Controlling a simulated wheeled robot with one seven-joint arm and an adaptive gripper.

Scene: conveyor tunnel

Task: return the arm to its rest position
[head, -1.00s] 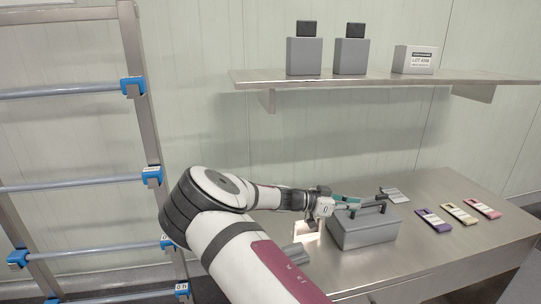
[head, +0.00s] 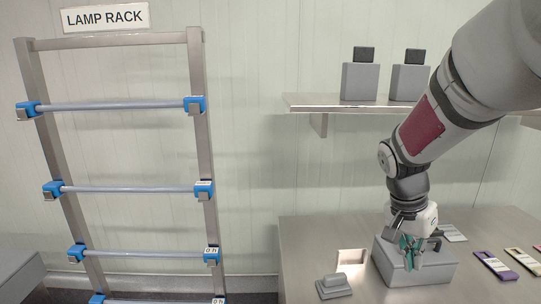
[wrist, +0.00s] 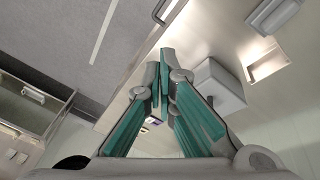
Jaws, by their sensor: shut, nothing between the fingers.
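My gripper (head: 410,262) hangs from my arm, which comes down from the upper right in the head view. It points down in front of the grey box (head: 440,277) on the steel table (head: 300,240); whether it touches the box cannot be told there. In the wrist view the teal fingers of my gripper (wrist: 165,58) meet at their tips with nothing between them. The grey box (wrist: 222,88) shows beside the fingers, partly hidden by them.
A lit square recess (head: 352,258) and a small grey block (head: 333,286) lie left of the box. A shelf (head: 300,103) holds two grey bottles. The lamp rack (head: 200,150) with blue clips stands left.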

